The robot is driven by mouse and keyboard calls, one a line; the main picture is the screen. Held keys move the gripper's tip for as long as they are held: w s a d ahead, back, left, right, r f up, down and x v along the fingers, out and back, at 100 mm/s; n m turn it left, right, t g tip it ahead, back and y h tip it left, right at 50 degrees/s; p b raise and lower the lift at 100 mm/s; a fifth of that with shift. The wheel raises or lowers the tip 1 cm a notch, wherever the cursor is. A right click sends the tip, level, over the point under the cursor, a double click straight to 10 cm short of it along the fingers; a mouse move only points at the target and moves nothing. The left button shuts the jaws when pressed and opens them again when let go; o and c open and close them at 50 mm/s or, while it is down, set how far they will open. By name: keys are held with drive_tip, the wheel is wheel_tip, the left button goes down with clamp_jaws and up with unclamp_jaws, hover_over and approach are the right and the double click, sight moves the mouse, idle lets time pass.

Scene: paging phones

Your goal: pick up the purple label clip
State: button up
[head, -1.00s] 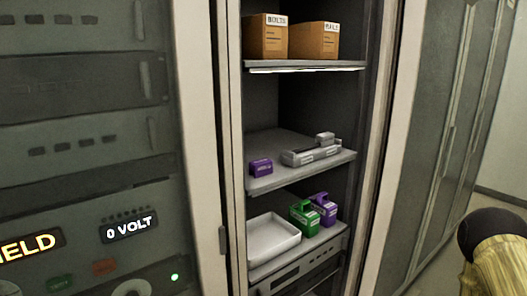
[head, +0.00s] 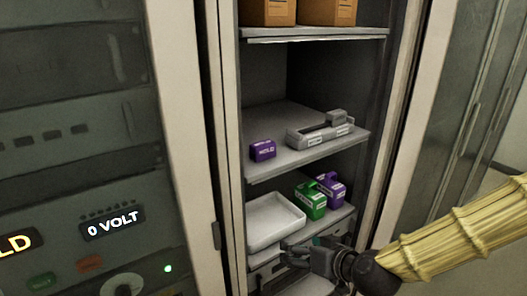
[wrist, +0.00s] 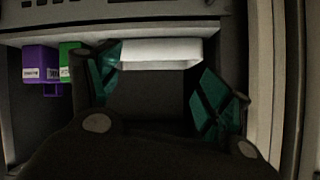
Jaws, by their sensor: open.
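Two purple things show in the head view, and I cannot tell for sure which is the label clip. A small purple labelled block (head: 263,150) sits at the left front of the middle shelf. A purple labelled piece with a raised handle (head: 331,188) stands on the lower shelf behind a similar green one (head: 311,201). The handled purple piece also shows in the wrist view (wrist: 40,63), at the left. My gripper (head: 302,252) is open and empty, in front of the lower shelf, below the tray's front edge. Its teal fingers (wrist: 158,90) are spread apart in the wrist view.
A white tray (head: 274,222) lies on the lower shelf, left of the green piece. A grey device (head: 320,134) lies on the middle shelf, right of the purple block. Cardboard boxes (head: 327,10) stand on the top shelf. The cabinet's side posts (head: 197,150) frame the opening.

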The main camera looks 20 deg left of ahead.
sight(266, 145)
drive_tip(key=w+a+r+n+t+y, duration=0.1)
drive_tip(key=a+r+n+y, duration=0.1)
drive_tip(key=r, duration=1)
drive_tip(key=a+r+n+t+y, duration=0.1)
drive_tip(key=a+r+n+y, duration=0.15)
drive_tip(key=r, duration=1.05)
drive_tip(key=shift+m+h, duration=0.35)
drive_tip(key=shift+p+x, duration=1.4)
drive_tip(key=shift+x, duration=1.25)
drive_tip(key=shift+w+a+r+p, duration=0.15)
drive_tip(key=shift+w+a+p, duration=0.25)
drive_tip(key=shift+p, duration=0.2)
drive_tip(key=shift+p+x, duration=0.65)
drive_tip(key=shift+x, duration=0.2)
drive_tip(key=shift+r+p+x, duration=0.2)
drive_tip(key=shift+p+x, duration=0.35)
drive_tip(key=shift+x, duration=0.7)
drive_tip(key=shift+w+f, duration=0.1)
drive_tip(key=c, duration=1)
